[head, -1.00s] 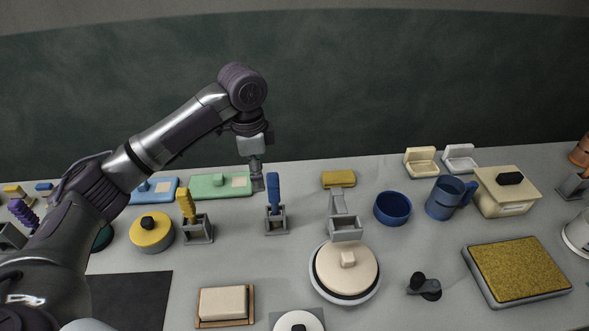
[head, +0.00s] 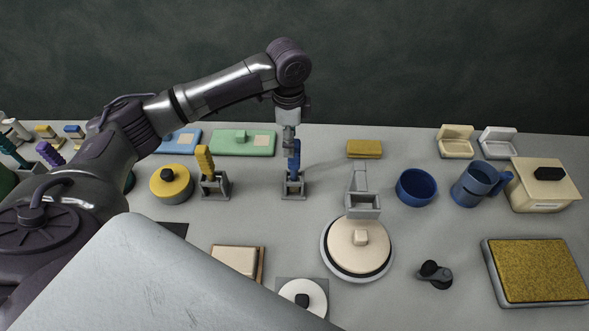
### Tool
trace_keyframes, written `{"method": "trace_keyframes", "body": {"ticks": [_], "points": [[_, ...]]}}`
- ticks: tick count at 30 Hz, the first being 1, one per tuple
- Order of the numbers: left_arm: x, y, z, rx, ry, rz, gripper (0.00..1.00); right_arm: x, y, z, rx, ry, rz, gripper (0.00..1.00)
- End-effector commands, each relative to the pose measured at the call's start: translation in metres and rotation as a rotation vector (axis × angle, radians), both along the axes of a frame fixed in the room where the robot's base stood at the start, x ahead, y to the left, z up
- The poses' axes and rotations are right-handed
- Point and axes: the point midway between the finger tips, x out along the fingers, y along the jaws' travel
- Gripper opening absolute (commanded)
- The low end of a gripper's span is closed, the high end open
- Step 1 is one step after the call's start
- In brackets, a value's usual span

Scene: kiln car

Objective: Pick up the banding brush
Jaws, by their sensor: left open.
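A blue-handled tool (head: 294,162), which I take to be the banding brush, stands upright in a small grey holder (head: 294,187) mid-table. Its lower end is hidden in the holder. My left gripper (head: 290,146) points down at the top of the blue handle and overlaps it in the head view. The gripper is open. I cannot tell whether the handle is between its fingers or behind them. My right gripper is not in view.
A yellow-handled tool (head: 204,158) stands in a similar holder to the left. A round cream-lidded dish (head: 345,262), a blue bowl (head: 417,186) and a blue mug (head: 478,184) are to the right. A large grey surface covers the lower left.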

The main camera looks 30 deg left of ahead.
Motion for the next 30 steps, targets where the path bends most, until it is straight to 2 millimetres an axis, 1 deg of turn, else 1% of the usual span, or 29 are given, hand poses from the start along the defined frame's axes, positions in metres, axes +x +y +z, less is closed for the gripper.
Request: {"method": "trace_keyframes", "body": {"ticks": [6, 9, 13, 18, 19, 26, 27, 30], "points": [[0.003, -0.013, -0.027, 0.0, 0.004, -0.001, 0.6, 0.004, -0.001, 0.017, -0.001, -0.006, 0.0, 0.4], [0.002, -0.011, -0.042, 0.001, 0.005, 0.001, 0.6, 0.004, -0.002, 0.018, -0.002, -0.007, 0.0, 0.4], [0.003, -0.011, -0.049, 0.001, 0.0, 0.0, 0.6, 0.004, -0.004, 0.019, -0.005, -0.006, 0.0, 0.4], [0.003, -0.011, -0.049, 0.001, 0.0, 0.0, 0.6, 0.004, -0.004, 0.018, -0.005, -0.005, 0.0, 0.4], [0.003, -0.011, -0.049, 0.001, 0.0, 0.0, 0.59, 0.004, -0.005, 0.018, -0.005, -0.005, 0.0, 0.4], [0.003, -0.011, -0.049, 0.001, 0.0, 0.0, 0.2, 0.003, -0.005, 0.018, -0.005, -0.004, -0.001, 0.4], [0.003, -0.011, -0.049, 0.001, 0.0, 0.0, 0.14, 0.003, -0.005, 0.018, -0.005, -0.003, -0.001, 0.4], [0.003, -0.011, -0.049, 0.001, 0.0, 0.0, 0.0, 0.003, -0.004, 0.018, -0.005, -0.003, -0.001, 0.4]]}}
